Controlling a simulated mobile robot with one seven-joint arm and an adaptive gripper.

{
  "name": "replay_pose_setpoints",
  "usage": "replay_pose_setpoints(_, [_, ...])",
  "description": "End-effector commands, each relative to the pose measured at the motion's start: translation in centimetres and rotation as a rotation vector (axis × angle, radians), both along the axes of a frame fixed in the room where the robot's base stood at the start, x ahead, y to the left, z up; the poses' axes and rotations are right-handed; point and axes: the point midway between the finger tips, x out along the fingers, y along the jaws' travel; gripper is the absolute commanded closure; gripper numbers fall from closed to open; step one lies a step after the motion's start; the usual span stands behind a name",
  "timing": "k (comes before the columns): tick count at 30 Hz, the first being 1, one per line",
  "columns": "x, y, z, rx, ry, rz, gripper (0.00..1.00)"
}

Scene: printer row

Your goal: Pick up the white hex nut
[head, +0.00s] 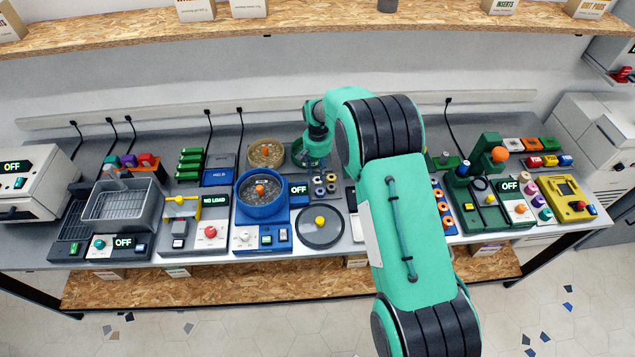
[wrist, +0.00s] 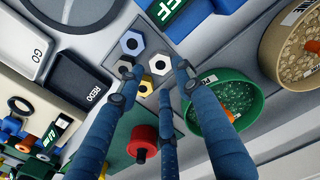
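The small group of nuts also shows in the head view, where I cannot surely tell the white one. My gripper (wrist: 157,82) has its three blue fingers spread around and above the nuts, with nothing held. In the head view my gripper (head: 318,158) points down just behind the group.
A green bowl (wrist: 252,112) and a tan bowl (wrist: 270,50) stand to the right in the wrist view. A red knob (wrist: 143,135) is close below the nuts. The blue vibrating bowl (head: 262,208) and a round plate with a yellow knob (head: 320,239) stand near the nuts.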

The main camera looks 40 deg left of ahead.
Motion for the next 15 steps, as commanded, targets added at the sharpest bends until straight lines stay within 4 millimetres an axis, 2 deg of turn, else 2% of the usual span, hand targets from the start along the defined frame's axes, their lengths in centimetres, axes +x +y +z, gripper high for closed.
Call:
replay_pose_setpoints(8, [0.0,0.0,-0.2,-0.001,0.001,0.0,0.65])
replay_pose_setpoints(15, [0.0,0.0,-1.7,-0.001,0.001,0.0,0.65])
